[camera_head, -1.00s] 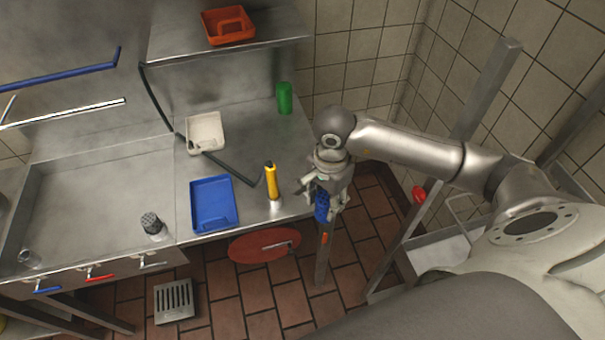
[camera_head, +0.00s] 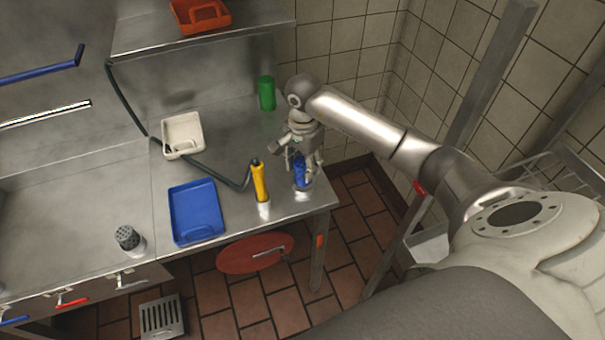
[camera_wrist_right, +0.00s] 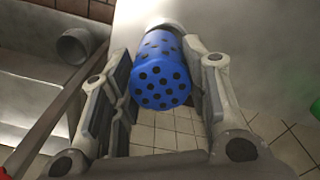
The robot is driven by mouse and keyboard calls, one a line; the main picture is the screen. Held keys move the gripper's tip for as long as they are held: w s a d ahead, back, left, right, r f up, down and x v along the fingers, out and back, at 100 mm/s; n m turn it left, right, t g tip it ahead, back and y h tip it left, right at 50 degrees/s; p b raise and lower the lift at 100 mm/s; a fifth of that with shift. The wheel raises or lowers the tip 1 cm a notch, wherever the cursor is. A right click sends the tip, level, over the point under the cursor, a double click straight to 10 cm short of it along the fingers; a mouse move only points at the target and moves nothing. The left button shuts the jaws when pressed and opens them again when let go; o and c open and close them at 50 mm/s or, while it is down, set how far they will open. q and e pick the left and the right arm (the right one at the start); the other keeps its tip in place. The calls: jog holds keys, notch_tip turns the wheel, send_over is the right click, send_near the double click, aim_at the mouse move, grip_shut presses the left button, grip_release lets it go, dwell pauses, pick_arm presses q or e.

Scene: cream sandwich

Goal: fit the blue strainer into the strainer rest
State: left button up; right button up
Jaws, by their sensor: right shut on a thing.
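The blue strainer (camera_head: 300,172) is a small blue cylinder in my right gripper (camera_head: 302,166), over the right end of the steel counter. In the right wrist view the strainer (camera_wrist_right: 160,78) shows its round end with dark holes, between the two fingers of the right gripper (camera_wrist_right: 160,100). A pale, curved metal rim shows at the strainer's far end; I cannot tell whether they touch. A grey open-ended cylinder (camera_wrist_right: 76,46) shows at upper left there. I cannot tell which thing is the strainer rest. My left gripper is out of view.
A yellow-handled tool (camera_head: 259,182) stands close left of the right gripper. A blue tray (camera_head: 196,212), a white tray (camera_head: 182,134) and a green container (camera_head: 267,93) are on the counter. A grey perforated cylinder (camera_head: 128,238) stands at left. A dark hose (camera_head: 223,173) crosses the counter.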

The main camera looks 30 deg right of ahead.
aim_at(303, 172)
jog(key=shift+w+d+f, duration=0.1)
jog(key=shift+f, duration=0.1)
jog(key=shift+w+f, duration=0.1)
jog(key=shift+f, duration=0.05)
jog(key=f, duration=0.1)
jog(key=f+b, duration=0.2)
jog(key=shift+w+d+f, duration=0.1)
jog(key=shift+w+f, duration=0.15)
jog(key=shift+f, duration=0.1)
jog(key=shift+d, duration=0.1)
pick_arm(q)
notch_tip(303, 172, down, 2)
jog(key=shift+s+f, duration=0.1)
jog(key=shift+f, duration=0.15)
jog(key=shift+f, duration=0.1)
